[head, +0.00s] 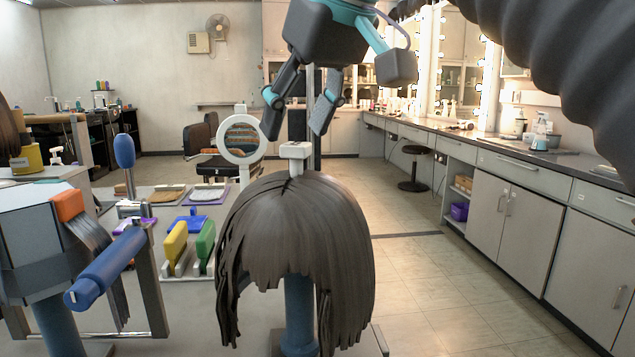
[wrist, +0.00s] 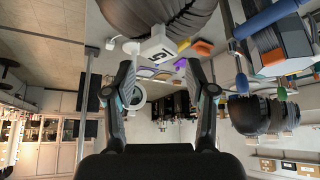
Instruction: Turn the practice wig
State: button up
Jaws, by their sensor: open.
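The practice wig (head: 295,225), dark brown with a fringe, sits on a blue stand (head: 299,310) at the front middle. A pale block-shaped knob (head: 295,152) rises from its crown. In the wrist view the wig (wrist: 165,15) is at the top edge, with the knob (wrist: 157,50) bearing a dark mark. My gripper (head: 296,128) is open and empty above the wig, fingers pointing down. In the head view the fingertips are just above the knob, one to each side. In the wrist view they also flank it, apart from it.
A grey block with an orange clip and blue roller (head: 105,268) stands left. Yellow (head: 175,242) and green (head: 205,240) brushes stand behind, left of the wig. A round white mirror (head: 241,138) is behind.

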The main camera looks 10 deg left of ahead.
jog(key=shift+f, duration=0.15)
jog(key=shift+f+b, duration=0.8)
jog(key=shift+f, duration=0.1)
jog(key=c, duration=0.9)
jog(key=shift+o, duration=0.2)
